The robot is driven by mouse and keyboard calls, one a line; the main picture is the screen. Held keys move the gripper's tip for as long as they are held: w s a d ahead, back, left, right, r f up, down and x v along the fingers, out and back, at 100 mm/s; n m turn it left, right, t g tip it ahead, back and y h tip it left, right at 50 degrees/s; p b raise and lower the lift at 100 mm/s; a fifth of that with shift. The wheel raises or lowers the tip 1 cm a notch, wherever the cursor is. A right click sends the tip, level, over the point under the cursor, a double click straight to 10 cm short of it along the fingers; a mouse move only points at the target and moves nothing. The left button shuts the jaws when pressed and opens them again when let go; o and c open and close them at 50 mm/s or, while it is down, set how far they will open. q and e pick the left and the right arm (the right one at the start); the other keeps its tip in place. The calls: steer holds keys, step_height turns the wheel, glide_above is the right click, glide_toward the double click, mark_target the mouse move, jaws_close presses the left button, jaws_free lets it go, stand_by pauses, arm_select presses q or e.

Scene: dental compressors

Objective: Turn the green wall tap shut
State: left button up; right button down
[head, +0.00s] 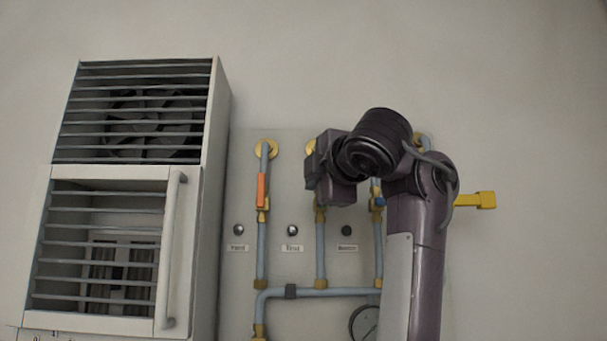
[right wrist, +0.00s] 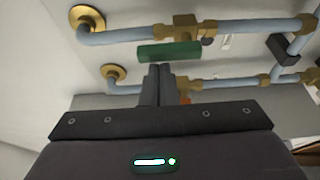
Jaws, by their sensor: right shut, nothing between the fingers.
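The green wall tap's handle (right wrist: 170,51) shows in the right wrist view, lying along its blue-grey pipe beside a brass valve body (right wrist: 184,27). In the head view my right arm hides this handle on the middle pipe (head: 320,245). My right gripper (right wrist: 158,70) is shut and empty. Its fingertips are close beside the green handle; I cannot tell whether they touch it. In the head view the right gripper (head: 318,170) is in front of the middle pipe, its fingers hidden. My left gripper is not in view.
An orange handle (head: 261,190) lies along the left pipe. A yellow handle (head: 476,200) sticks out rightward behind my right arm. A gauge (head: 364,322) sits low, partly hidden. A white louvred cabinet (head: 212,200) stands left of the pipes. The wall at far right is bare.

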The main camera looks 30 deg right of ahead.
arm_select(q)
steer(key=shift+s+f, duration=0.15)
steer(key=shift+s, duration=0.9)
arm_select(e)
steer(key=shift+w+d+f, duration=0.1)
steer(key=shift+w+f, duration=0.05)
steer(key=shift+w, duration=0.1)
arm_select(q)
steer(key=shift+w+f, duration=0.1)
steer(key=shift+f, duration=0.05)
arm_select(e)
steer(key=shift+s, duration=0.15)
arm_select(q)
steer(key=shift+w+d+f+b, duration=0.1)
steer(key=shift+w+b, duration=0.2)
steer(key=shift+b, duration=0.1)
arm_select(e)
steer(key=shift+d+m, duration=0.1)
steer(key=shift+m, duration=0.4)
